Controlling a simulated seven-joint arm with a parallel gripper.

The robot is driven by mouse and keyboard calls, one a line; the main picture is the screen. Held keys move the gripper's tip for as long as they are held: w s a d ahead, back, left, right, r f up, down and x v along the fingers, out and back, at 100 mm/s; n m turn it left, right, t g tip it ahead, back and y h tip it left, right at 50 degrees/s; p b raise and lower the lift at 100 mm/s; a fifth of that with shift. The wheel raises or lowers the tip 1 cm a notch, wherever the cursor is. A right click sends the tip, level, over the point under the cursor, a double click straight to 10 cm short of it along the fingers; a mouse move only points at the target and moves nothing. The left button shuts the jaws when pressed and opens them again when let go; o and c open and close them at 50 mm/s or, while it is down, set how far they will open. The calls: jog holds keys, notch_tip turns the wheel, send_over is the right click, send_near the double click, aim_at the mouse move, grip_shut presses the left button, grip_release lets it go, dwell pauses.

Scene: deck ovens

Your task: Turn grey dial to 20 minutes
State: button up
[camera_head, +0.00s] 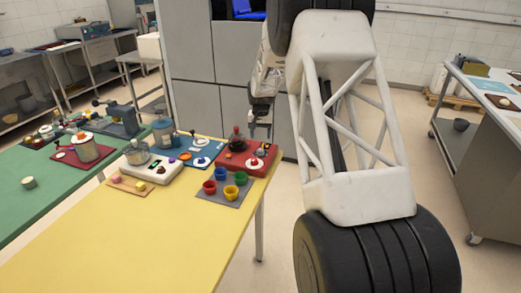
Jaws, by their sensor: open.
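My gripper (260,128) hangs jaws-down over the far right end of the yellow table, above the red board (246,171); it is small in view, with its jaws open. I see nothing held between them. The grey dial cannot be told apart with certainty. On the red board are a dark round pot-like piece with a red knob (237,141) and a white disc with a red centre (255,162). The blue board (211,147) to its left carries a pale round dial-like disc (201,161). Minute marks are too small to read.
Red, blue, green and yellow cups stand on a grey mat (220,198). A white appliance with a metal pot (137,153) stands left of them. The yellow table's near part (130,245) is clear. A green table (40,205) adjoins left; a steel cart (485,155) stands right.

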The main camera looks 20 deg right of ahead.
aim_at(261, 150)
jog(key=shift+f, duration=0.1)
dwell(0.4)
jog(key=shift+f, duration=3.8)
jog(key=c, duration=0.9)
jog(key=shift+n, duration=0.8)
